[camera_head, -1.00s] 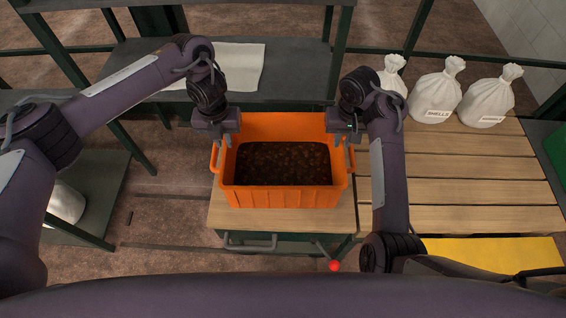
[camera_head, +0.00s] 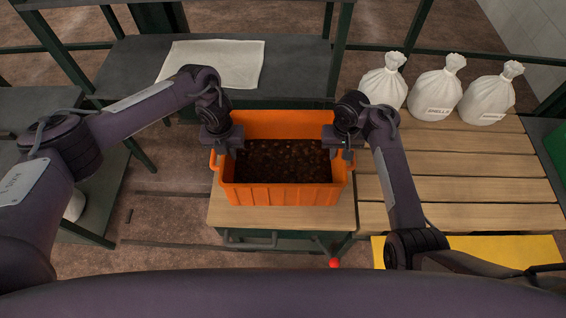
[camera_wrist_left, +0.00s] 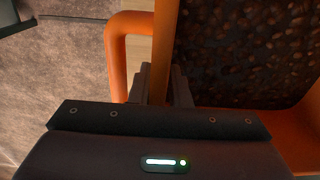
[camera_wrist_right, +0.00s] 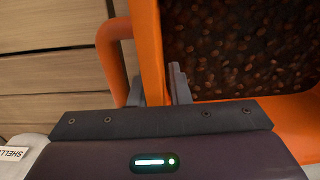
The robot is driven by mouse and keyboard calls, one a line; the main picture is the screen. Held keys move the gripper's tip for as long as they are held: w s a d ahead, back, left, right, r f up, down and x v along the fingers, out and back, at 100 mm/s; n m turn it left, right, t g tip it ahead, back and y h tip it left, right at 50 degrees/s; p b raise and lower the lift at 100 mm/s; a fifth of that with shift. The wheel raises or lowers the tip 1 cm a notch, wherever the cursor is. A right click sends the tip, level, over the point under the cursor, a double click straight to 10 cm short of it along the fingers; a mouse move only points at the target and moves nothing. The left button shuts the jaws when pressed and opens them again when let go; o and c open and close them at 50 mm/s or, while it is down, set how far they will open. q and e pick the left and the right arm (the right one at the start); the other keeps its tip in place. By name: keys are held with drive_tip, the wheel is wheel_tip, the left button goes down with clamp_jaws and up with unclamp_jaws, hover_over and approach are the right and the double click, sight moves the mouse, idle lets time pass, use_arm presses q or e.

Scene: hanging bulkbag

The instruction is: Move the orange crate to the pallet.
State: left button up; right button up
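The orange crate (camera_head: 278,196), filled with dark brown lumps, stands upright on a wooden-topped stand (camera_head: 230,218). In the head view, my left gripper (camera_head: 231,160) is at its left wall and my right gripper (camera_head: 338,160) at its right wall. In the left wrist view, the left fingers (camera_wrist_left: 160,85) stand apart on either side of the crate's rim, beside the loop handle. In the right wrist view, the right fingers (camera_wrist_right: 160,88) likewise straddle the rim beside the other handle.
The slatted wooden pallet (camera_head: 455,165) lies directly right of the stand. Three white tied sacks (camera_head: 437,95) stand along its far edge; its nearer slats are clear. A grey table with a pale cloth (camera_head: 213,63) is behind. A yellow panel (camera_head: 480,253) lies nearer me.

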use_arm(q)
drive_tip(key=shift+c, duration=0.2)
use_arm(e)
drive_tip(key=shift+c, duration=0.2)
use_arm(q)
clamp_jaws()
use_arm(e)
clamp_jaws()
use_arm(q)
drive_tip(key=shift+w+r, duration=0.1)
use_arm(e)
drive_tip(key=shift+w+r, duration=0.1)
idle(0.4)
